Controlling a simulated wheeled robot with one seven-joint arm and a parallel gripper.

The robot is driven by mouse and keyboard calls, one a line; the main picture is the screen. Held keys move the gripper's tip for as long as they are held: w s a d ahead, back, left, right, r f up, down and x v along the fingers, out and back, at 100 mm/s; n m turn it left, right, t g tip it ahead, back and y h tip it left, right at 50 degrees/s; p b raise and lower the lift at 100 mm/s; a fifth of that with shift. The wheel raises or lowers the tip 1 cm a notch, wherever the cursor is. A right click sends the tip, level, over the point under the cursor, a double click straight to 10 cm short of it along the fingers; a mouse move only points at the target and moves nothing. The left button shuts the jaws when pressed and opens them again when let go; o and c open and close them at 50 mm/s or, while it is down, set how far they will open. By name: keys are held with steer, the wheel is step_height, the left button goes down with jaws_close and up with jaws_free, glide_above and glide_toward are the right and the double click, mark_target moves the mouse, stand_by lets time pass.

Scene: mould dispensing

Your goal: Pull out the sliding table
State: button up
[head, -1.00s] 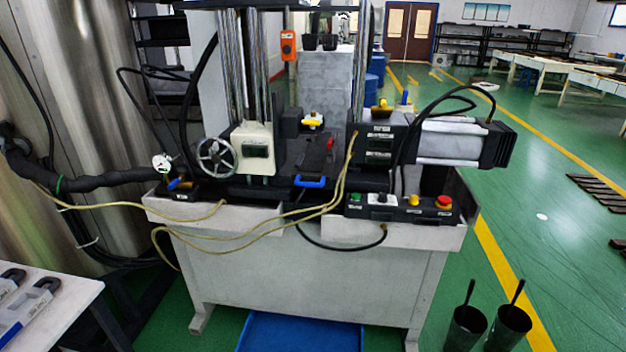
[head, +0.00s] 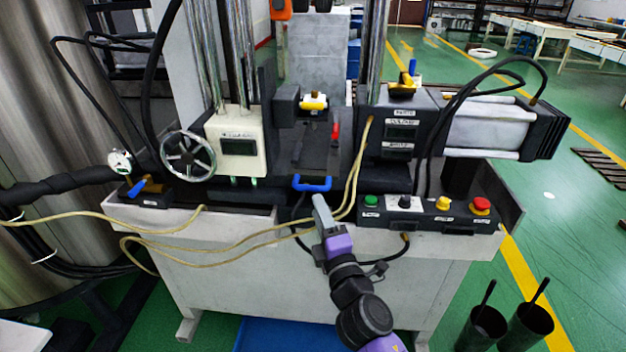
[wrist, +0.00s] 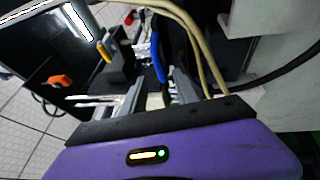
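The sliding table (head: 310,150) is a dark plate in the middle of the machine, with a blue handle (head: 312,187) at its front edge. In the wrist view the blue handle (wrist: 158,55) stands ahead, roughly in line with the gap between my fingers. My gripper (head: 320,203) is just in front of and below the handle in the head view. Its fingers are apart and empty in the wrist view (wrist: 157,86). Contact with the handle is not visible.
Yellow hoses (head: 240,243) run across the front just left of my gripper. A control box with coloured buttons (head: 430,210) sits to the right. A handwheel (head: 187,156) is at the left. Two black containers (head: 527,325) stand on the floor at right.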

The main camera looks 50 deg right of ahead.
mark_target(310, 188)
steer(key=p+x, duration=0.1)
steer(key=x, duration=0.6)
steer(key=shift+w+d+r+p, duration=0.15)
steer(key=shift+w+d+p, duration=0.05)
steer(key=shift+w+p, duration=0.15)
steer(key=shift+c, duration=0.3)
jaws_close()
stand_by(0.9)
